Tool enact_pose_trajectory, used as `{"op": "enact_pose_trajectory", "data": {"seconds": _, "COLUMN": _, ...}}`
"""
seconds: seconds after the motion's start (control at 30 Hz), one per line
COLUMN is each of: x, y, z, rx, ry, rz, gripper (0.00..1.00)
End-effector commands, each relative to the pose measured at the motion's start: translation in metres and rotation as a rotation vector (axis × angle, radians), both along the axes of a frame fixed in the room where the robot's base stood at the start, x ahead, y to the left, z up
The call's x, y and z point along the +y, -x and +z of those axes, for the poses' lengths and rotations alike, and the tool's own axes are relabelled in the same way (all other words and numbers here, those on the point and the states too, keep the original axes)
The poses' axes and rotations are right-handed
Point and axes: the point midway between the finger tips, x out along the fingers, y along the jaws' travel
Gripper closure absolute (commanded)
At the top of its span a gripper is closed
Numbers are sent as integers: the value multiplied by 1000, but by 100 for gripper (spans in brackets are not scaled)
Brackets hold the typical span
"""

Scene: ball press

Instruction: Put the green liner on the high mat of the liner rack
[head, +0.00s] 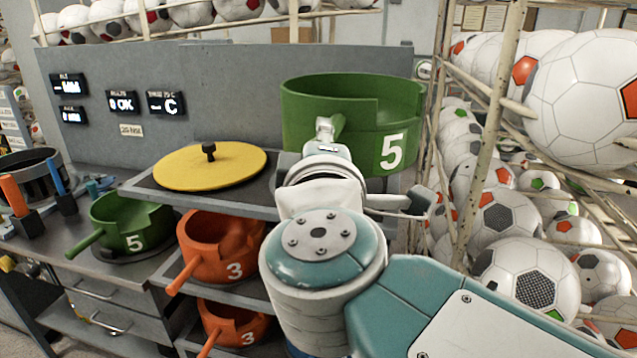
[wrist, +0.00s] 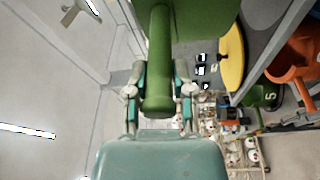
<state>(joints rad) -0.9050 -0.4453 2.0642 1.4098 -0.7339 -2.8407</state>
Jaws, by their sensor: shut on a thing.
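A large green liner (head: 300,115) marked 5 is upright in the head view, in front of the grey panel, over or beside the right part of the liner rack's top shelf (head: 250,207). I cannot tell whether it touches the shelf. My gripper (wrist: 158,82) is shut on its green handle (wrist: 158,50), one finger on each side in the wrist view. My arm hides the area below the liner in the head view. A yellow lid (head: 210,165) with a black knob lies on the left part of the top shelf. Its mat is mostly hidden.
Orange liners marked 3 sit on the middle (head: 225,245) and lower shelves (head: 235,325). A smaller-looking green liner (head: 130,222) marked 5 sits on the grey counter (head: 60,262) at left. A wire cage of footballs (head: 505,215) stands close on the right.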

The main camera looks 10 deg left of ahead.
Motion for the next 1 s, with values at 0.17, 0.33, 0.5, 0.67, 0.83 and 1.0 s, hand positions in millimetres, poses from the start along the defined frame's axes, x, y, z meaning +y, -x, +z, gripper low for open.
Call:
{"op": "enact_pose_trajectory", "data": {"seconds": 0.17, "x": 20, "y": -33, "z": -17, "rx": 0, "ry": 4, "rz": -3, "gripper": 100}}
{"op": "enact_pose_trajectory", "data": {"seconds": 0.33, "x": 35, "y": -58, "z": -39, "rx": 0, "ry": 4, "rz": -3, "gripper": 100}}
{"op": "enact_pose_trajectory", "data": {"seconds": 0.5, "x": 45, "y": -76, "z": -64, "rx": -1, "ry": 1, "rz": -2, "gripper": 100}}
{"op": "enact_pose_trajectory", "data": {"seconds": 0.67, "x": 51, "y": -83, "z": -74, "rx": -4, "ry": -1, "rz": -3, "gripper": 100}}
{"op": "enact_pose_trajectory", "data": {"seconds": 0.83, "x": 55, "y": -89, "z": -98, "rx": 0, "ry": 3, "rz": -1, "gripper": 100}}
{"op": "enact_pose_trajectory", "data": {"seconds": 1.0, "x": 55, "y": -89, "z": -112, "rx": -4, "ry": -1, "rz": -1, "gripper": 100}}
